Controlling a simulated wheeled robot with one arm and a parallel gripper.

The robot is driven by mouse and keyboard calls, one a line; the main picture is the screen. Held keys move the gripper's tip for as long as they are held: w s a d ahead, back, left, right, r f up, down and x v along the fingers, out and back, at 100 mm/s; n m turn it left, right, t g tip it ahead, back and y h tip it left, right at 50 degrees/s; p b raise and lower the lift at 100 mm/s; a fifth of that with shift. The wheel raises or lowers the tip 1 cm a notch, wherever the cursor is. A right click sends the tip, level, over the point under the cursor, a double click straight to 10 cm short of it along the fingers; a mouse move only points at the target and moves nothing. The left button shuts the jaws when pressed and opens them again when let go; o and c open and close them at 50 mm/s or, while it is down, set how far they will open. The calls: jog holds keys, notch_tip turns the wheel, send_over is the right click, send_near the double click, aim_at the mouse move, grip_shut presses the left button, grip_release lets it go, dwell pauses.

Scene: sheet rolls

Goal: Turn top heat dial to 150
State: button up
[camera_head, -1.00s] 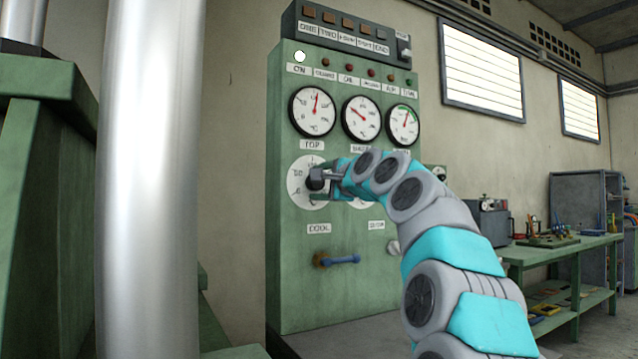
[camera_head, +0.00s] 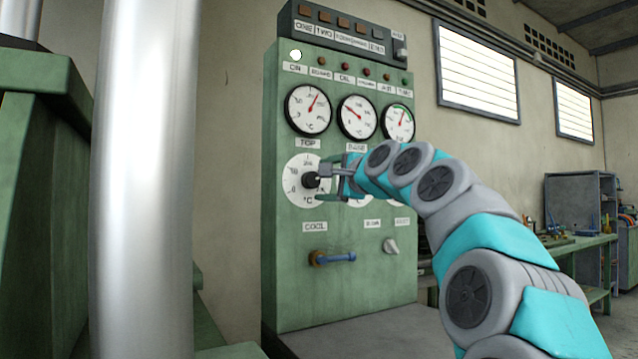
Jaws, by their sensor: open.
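The top heat dial (camera_head: 292,192) is a white round scale with a dark knob (camera_head: 310,180) on the green control panel, under the TOP label (camera_head: 307,143). Its knob's pointer setting is too small to read. My gripper (camera_head: 321,183) is open in front of the dial's right part, with its fingers reaching left toward the knob, one above and one below its level. I cannot tell whether the fingers touch the knob. The TOP gauge (camera_head: 308,109) above has a red needle tilted up and slightly right.
My arm covers most of another dial (camera_head: 358,199) to the right. A blue-handled lever (camera_head: 334,258) and a small light knob (camera_head: 391,245) sit lower on the panel. A green workbench (camera_head: 580,242) stands at the right. A bright metal column stands at the left.

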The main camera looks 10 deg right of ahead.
jog(key=shift+v, duration=1.4)
jog(key=s+a+f+n+g, duration=0.2)
jog(key=a+f+n+g, duration=0.15)
jog(key=f, duration=0.45)
jog(key=s+a+f+n+g, duration=0.2)
jog(key=s+a+f, duration=0.15)
jog(key=f, duration=0.35)
jog(key=s+a+f+n+g+h, duration=0.1)
jog(key=s+f+n+g, duration=0.1)
jog(key=s+f, duration=0.35)
jog(key=s+a+f+n+g, duration=0.1)
jog(key=s+f, duration=0.1)
jog(key=f, duration=0.6)
jog(key=s+a+f+n+g+h, duration=0.1)
jog(key=s+f+n+g, duration=0.1)
jog(key=s+f, duration=0.35)
jog(key=s+d+f+n+g+h, duration=0.1)
jog(key=s+d+f+n+g, duration=0.1)
jog(key=s+f, duration=1)
jog(key=s+d+f+n+g+h, duration=0.2)
jog(key=s+d+f+g, duration=0.3)
jog(key=s+f, duration=0.6)
jog(key=s+n+g, duration=0.1)
jog(key=s, duration=0.4)
jog(key=shift+s+d+f+n+h, duration=0.3)
jog(key=shift+f+n, duration=0.05)
jog(key=shift+f, duration=0.05)
jog(key=shift+w+g, duration=0.1)
jog(key=shift+g, duration=0.15)
